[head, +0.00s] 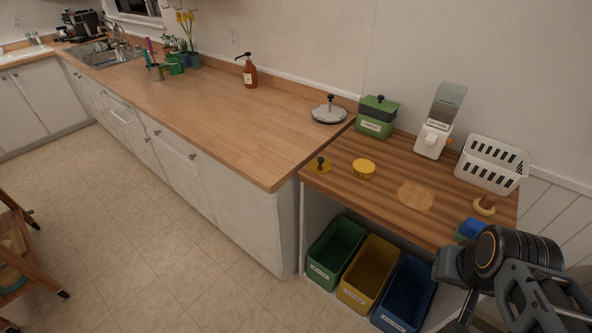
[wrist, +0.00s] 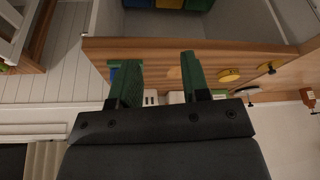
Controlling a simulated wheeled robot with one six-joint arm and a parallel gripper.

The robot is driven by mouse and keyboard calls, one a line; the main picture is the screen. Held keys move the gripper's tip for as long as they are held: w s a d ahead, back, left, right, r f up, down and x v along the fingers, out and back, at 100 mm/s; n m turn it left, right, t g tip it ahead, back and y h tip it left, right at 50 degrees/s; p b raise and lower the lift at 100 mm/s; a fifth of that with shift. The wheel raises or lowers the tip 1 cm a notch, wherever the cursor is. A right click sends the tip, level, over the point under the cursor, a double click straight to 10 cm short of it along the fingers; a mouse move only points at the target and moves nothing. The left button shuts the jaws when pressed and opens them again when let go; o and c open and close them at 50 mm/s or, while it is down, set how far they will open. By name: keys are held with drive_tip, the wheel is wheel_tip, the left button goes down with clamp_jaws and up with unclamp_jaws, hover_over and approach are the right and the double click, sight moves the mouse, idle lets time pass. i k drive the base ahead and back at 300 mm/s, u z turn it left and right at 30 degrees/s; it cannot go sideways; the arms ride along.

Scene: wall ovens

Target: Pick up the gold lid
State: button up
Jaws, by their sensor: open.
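The gold lid (head: 320,165) is a flat disc with a black knob, lying knob up near the left front corner of the striped wooden table. In the upside-down wrist view the gold lid (wrist: 270,68) shows at the right. A yellow round tin (head: 363,168) stands just right of it in the head view; it also shows in the wrist view (wrist: 229,75). My gripper (wrist: 158,62) is open and empty, its green fingers apart and well away from the lid. In the head view my arm is at the lower right and the fingers are hidden.
A grey lid (head: 328,113), green pot (head: 376,117), white dispenser (head: 440,125) and white basket (head: 491,165) stand behind. A blue object (head: 470,228) lies near my arm. Green (head: 336,249), yellow (head: 369,272) and blue (head: 404,294) bins sit under the table.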

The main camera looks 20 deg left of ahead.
sight(319, 165)
drive_tip(key=u, duration=0.95)
drive_tip(key=i, duration=0.5)
drive_tip(key=u, duration=2.2)
drive_tip(key=i, duration=1.8)
drive_tip(key=z, duration=2.95)
